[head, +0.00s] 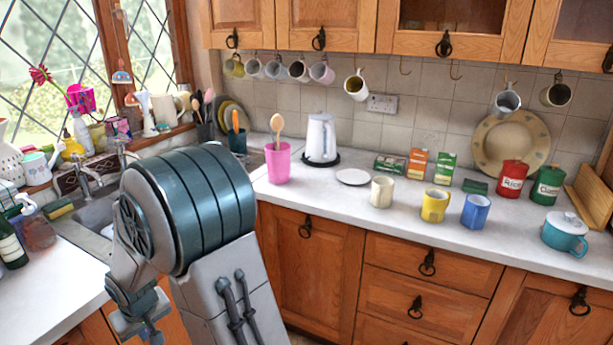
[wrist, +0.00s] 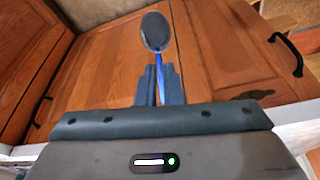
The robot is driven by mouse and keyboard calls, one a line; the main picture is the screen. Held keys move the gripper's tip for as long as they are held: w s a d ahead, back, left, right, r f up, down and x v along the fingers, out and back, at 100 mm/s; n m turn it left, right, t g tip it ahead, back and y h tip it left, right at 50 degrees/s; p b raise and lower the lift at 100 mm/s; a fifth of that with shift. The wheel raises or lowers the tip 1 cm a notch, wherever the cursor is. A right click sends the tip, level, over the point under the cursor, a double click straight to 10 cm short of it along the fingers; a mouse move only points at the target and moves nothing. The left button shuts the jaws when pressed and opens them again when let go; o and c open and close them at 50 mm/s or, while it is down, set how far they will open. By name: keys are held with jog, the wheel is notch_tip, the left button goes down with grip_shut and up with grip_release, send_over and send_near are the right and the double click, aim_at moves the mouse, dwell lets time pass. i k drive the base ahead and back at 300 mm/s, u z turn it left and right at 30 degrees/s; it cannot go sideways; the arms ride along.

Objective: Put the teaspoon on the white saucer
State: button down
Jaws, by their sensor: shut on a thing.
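The teaspoon (wrist: 155,32) has a dark grey oval bowl and a thin blue handle. In the wrist view my gripper (wrist: 159,82) is shut on its handle, and the bowl sticks out beyond the fingertips. I cannot make out the teaspoon in the head view, where my arm fills the lower left. The white saucer (head: 353,177) lies flat and empty on the worktop, in front of the kettle. It does not show in the wrist view, where wooden cupboard doors lie beyond the spoon.
Near the saucer on the worktop (head: 330,192) stand a pink tumbler (head: 278,165) with a wooden spoon, a white kettle (head: 320,138) and a cream mug (head: 382,192). Yellow (head: 434,205) and blue (head: 475,212) mugs stand farther right. Small boxes (head: 418,163) stand behind.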

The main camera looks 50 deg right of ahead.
aim_at(354, 178)
jog(key=z, duration=3.75)
jog(key=k, duration=1.8)
jog(key=u, duration=1.25)
jog(key=i, duration=1.8)
